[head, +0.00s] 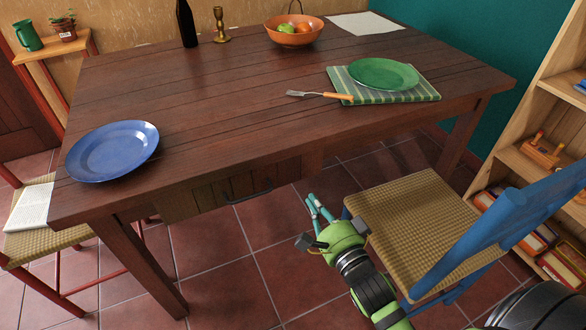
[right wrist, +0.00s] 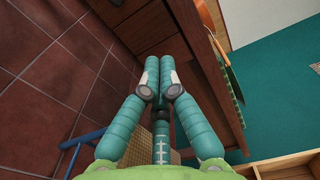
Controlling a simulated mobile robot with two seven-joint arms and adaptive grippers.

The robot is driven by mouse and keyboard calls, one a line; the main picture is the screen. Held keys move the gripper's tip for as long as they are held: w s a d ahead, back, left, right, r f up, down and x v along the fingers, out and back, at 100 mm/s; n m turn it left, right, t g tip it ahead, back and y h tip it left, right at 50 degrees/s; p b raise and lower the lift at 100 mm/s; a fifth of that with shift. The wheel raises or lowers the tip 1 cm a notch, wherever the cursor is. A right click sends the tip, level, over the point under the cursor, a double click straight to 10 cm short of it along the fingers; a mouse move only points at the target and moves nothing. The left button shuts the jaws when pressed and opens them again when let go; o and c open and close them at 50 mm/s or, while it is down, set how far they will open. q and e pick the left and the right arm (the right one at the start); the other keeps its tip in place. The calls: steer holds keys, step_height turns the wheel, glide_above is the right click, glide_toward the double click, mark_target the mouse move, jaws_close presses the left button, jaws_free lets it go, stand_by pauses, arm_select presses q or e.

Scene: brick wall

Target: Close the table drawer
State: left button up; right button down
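The wooden table (head: 230,95) has a drawer (head: 215,195) under its front edge, with a dark curved handle (head: 250,195). The drawer front appears to stand out from the table's apron; how far is hard to tell from above. My right gripper (head: 314,203) is low in front of the table, to the right of the drawer and handle, apart from both. In the right wrist view its teal fingers (right wrist: 159,65) are drawn together with nothing between them. My left gripper is out of view.
A chair with a woven seat (head: 415,210) and blue back stands close right of my right gripper. A blue plate (head: 112,150), a green plate (head: 383,74) and a fruit bowl (head: 290,38) are on the table. Shelves (head: 525,165) stand at right. Floor before the drawer is clear.

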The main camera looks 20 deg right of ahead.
mark_target(290, 163)
steer(key=w, duration=0.9)
steer(key=shift+w+a+b, duration=0.15)
steer(key=shift+w+b, duration=0.25)
steer(key=shift+w+f, duration=0.1)
steer(key=shift+w, duration=0.55)
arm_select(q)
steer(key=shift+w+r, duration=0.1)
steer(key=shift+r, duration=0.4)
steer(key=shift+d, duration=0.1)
arm_select(e)
steer(key=w, duration=0.4)
steer(key=shift+a, duration=0.1)
steer(key=shift+w, duration=0.3)
steer(key=shift+r, duration=0.2)
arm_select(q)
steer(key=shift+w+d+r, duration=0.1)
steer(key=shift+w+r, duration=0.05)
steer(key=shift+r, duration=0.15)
